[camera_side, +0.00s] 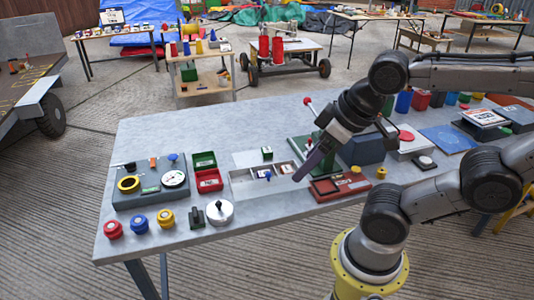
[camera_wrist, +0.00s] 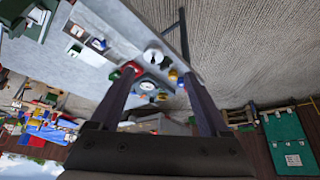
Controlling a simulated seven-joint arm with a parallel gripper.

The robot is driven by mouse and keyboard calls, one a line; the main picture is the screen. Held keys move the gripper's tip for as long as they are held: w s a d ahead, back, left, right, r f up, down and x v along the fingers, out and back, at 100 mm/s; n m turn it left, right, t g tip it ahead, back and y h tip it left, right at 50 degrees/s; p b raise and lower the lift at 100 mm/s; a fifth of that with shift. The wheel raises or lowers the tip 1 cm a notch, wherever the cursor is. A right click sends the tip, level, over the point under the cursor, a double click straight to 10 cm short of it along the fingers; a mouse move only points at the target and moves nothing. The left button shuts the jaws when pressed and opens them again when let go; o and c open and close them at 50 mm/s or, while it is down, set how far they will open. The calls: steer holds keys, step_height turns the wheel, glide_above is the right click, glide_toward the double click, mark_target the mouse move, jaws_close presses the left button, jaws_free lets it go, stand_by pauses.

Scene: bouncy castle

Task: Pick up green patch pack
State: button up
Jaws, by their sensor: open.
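A small green block-like pack (camera_side: 267,153) with a pale mark stands at the back edge of the grey tray (camera_side: 240,180) in the side view. A larger green pack (camera_side: 204,160) lies left of the tray, directly behind a red pack (camera_side: 209,180). I cannot tell for sure which green one is the patch pack. My gripper (camera_side: 303,174) is open and empty, its dark fingers tilted down above the tray's right end, apart from both green packs. In the wrist view my gripper (camera_wrist: 158,77) shows two spread fingers with nothing held between them.
A green press-like stand (camera_side: 325,160) and a red case (camera_side: 340,187) are close to the fingers. A grey gauge unit (camera_side: 150,190) lies at left, with red, blue and yellow knobs in front.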

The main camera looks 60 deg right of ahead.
steer(key=w+d+r+m, duration=0.3)
steer(key=w+d+r, duration=0.1)
steer(key=w+r, duration=0.7)
steer(key=w+d+f+m+g+h, duration=0.1)
steer(key=w+d+f+m+g, duration=0.15)
steer(key=w+d, duration=0.85)
steer(key=m+g+y, duration=0.1)
steer(key=m+g, duration=0.2)
steer(key=m, duration=0.2)
glide_above(267, 150)
step_height(267, 150, down, 22)
steer(key=f, duration=0.1)
steer(key=shift+n, duration=0.25)
steer(key=f, duration=0.7)
steer(key=shift+w+d+f, duration=0.1)
steer(key=shift+d+f, duration=0.15)
steer(key=shift+d, duration=0.1)
steer(key=shift+a+f, duration=0.2)
steer(key=shift+f, duration=2.45)
